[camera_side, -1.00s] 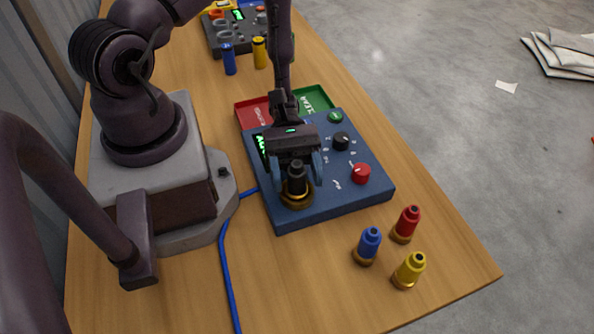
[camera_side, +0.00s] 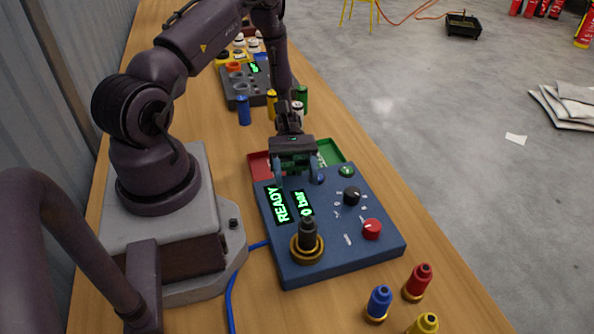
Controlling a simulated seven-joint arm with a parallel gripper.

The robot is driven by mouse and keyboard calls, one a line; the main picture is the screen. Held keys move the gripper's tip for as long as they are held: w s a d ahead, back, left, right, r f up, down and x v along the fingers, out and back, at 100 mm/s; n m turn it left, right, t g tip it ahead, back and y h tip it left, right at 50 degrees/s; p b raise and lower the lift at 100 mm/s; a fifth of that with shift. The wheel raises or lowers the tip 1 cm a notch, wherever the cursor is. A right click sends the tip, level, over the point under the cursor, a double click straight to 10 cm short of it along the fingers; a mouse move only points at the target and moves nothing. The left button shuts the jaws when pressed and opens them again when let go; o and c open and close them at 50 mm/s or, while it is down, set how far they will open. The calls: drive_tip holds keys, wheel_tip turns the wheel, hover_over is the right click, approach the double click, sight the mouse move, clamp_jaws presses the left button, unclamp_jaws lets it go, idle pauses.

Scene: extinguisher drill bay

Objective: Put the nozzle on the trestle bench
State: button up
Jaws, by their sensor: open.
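A black nozzle (camera_side: 308,236) stands upright in a brass ring at the near left corner of the blue console (camera_side: 340,255). The console lies on the wooden trestle bench (camera_side: 285,315). My gripper (camera_side: 296,176) is open and empty above the console's far edge, beyond the nozzle and clear of it. Its fingers point down near the red and green trays. The console's display reads READY and 0 bar. A red nozzle (camera_side: 417,283), a blue nozzle (camera_side: 378,303) and a partly cut-off yellow one (camera_side: 425,324) stand on the bench at the near right.
A red tray (camera_side: 258,163) and a green tray (camera_side: 335,152) lie behind the console. Several coloured nozzles and a grey console (camera_side: 240,85) stand farther back. A blue hose (camera_side: 230,295) runs along the console's left. Bare wood shows at the front.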

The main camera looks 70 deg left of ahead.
drive_tip(key=s+d+r+m+t+y, duration=0.1)
drive_tip(key=r+m+t+y, duration=0.3)
drive_tip(key=r, duration=0.9)
drive_tip(key=s+d+r+m+t+y, duration=0.2)
drive_tip(key=r+m+t+y, duration=0.2)
drive_tip(key=r+m+y, duration=0.7)
wheel_tip(320, 180, up, 2)
drive_tip(key=y, duration=0.2)
drive_tip(key=shift+y, duration=0.3)
drive_tip(key=shift+o, duration=0.4)
drive_tip(key=shift+s+r+m+t, duration=0.2)
drive_tip(key=shift+r+m+t, duration=0.2)
drive_tip(key=shift+t, duration=0.1)
